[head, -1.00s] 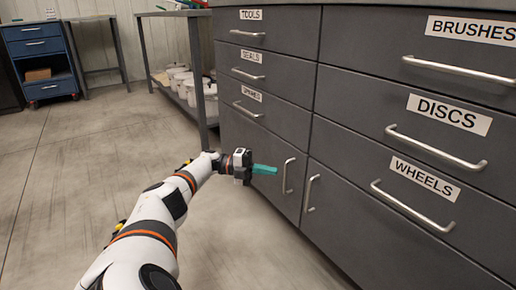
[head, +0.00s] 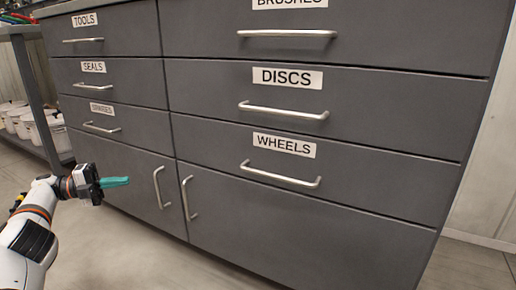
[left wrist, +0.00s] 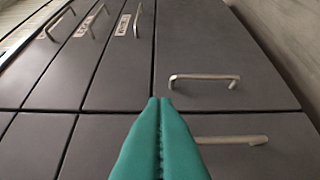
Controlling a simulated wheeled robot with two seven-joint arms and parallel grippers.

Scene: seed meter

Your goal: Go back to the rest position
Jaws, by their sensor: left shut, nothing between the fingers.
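My left gripper (head: 115,182) is at the left of the head view, in front of the lower cabinet doors. Its teal fingers are shut with nothing between them. In the left wrist view the closed fingers (left wrist: 160,110) point toward the cabinet front, with two door handles near the tips. The fingers look apart from the left door handle (head: 160,187) in the head view. My right gripper is in neither view.
A dark grey cabinet (head: 310,228) fills most of the head view, with shut drawers labelled TOOLS, SEALS, DISCS and WHEELS among others. The WHEELS drawer handle (head: 280,176) sticks out. White buckets (head: 45,130) stand on a shelf at left. Bare floor (head: 150,255) lies in front.

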